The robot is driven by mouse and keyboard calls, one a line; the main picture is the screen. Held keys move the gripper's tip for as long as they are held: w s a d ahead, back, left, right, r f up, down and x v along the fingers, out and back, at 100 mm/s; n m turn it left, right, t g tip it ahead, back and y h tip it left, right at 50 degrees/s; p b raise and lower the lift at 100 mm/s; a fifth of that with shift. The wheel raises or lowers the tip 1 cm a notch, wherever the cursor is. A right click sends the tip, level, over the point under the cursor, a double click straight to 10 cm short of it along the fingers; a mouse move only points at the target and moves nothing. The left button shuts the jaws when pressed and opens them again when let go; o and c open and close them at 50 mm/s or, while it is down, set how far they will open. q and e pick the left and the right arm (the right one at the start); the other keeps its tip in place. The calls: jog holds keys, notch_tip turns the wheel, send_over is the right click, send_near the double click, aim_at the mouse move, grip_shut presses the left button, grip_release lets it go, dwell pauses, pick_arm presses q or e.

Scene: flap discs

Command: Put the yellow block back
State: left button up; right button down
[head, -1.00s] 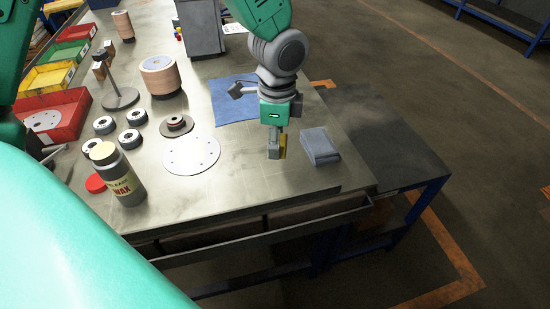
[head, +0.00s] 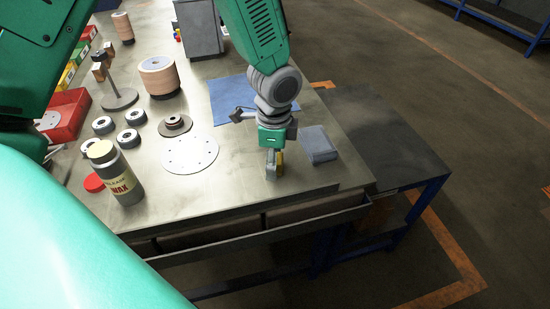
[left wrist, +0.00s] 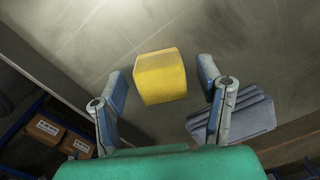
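The yellow block (left wrist: 160,76) lies on the grey bench top in the left wrist view, between the two spread fingers of my left gripper (left wrist: 165,92), with a gap on each side. In the head view my left gripper (head: 274,164) points down near the bench's front right corner, and its fingers hide most of the yellow block (head: 281,158). The left gripper is open and holds nothing. My right gripper is not in view.
A grey ribbed block (head: 318,145) sits close right of the gripper; it also shows in the left wrist view (left wrist: 232,114). A blue cloth (head: 228,98) lies behind. A white disc (head: 189,154), wax bottle (head: 116,172) and red bin (head: 68,112) stand left. The bench's front edge is near.

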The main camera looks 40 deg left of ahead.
pick_arm(q)
jog(key=shift+a, duration=0.6)
jog(key=shift+a+r, duration=0.15)
jog(key=shift+r, duration=0.05)
notch_tip(320, 180, up, 12)
jog(key=p, duration=0.1)
jog(key=shift+f, duration=0.2)
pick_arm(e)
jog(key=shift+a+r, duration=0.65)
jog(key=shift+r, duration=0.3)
pick_arm(q)
jog(key=shift+s+d, duration=0.1)
jog(key=shift+d, duration=0.1)
